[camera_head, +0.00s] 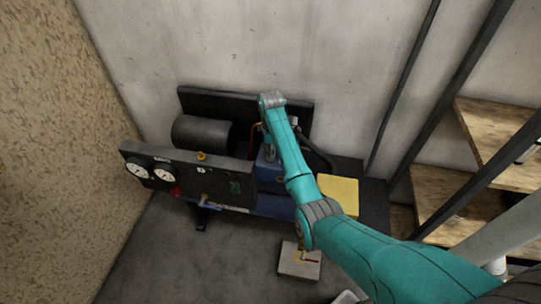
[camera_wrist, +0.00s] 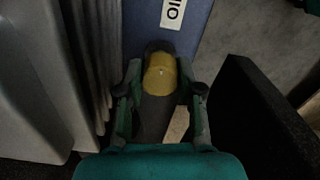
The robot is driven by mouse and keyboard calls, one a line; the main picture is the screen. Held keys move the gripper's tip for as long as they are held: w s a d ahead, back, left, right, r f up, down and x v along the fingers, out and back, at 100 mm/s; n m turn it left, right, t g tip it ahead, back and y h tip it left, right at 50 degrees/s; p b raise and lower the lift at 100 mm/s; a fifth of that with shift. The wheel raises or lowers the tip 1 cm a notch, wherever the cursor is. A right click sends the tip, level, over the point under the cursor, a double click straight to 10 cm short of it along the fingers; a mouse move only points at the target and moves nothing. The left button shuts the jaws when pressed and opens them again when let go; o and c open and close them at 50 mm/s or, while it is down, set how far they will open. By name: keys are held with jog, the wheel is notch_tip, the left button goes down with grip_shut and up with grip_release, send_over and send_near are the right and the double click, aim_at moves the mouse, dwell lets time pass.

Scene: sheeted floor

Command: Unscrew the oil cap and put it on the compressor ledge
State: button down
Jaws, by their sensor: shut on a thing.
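The yellow oil cap (camera_wrist: 160,76) sits between the two fingers of my gripper (camera_wrist: 163,90) in the wrist view, and the fingers are closed on its sides. A dark round shape shows just beyond the cap, against a blue compressor body (camera_wrist: 199,22) with a white OIL label (camera_wrist: 173,12). I cannot tell whether the cap is still seated in its opening. In the head view my gripper (camera_head: 269,151) points down at the blue part behind the black front panel. The cap is hidden there. A yellow ledge surface (camera_head: 339,190) lies to its right.
The black panel (camera_head: 225,178) with gauges stands in front of my gripper. A dark cylinder (camera_head: 202,132) is to the left, and a black back plate (camera_head: 220,101) stands behind. A small pale box (camera_head: 299,264) is on the floor. Wooden shelves (camera_head: 455,195) stand right.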

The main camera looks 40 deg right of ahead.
jog(key=shift+r, duration=1.6)
jog(key=shift+r, duration=1.95)
jog(key=shift+s, duration=0.1)
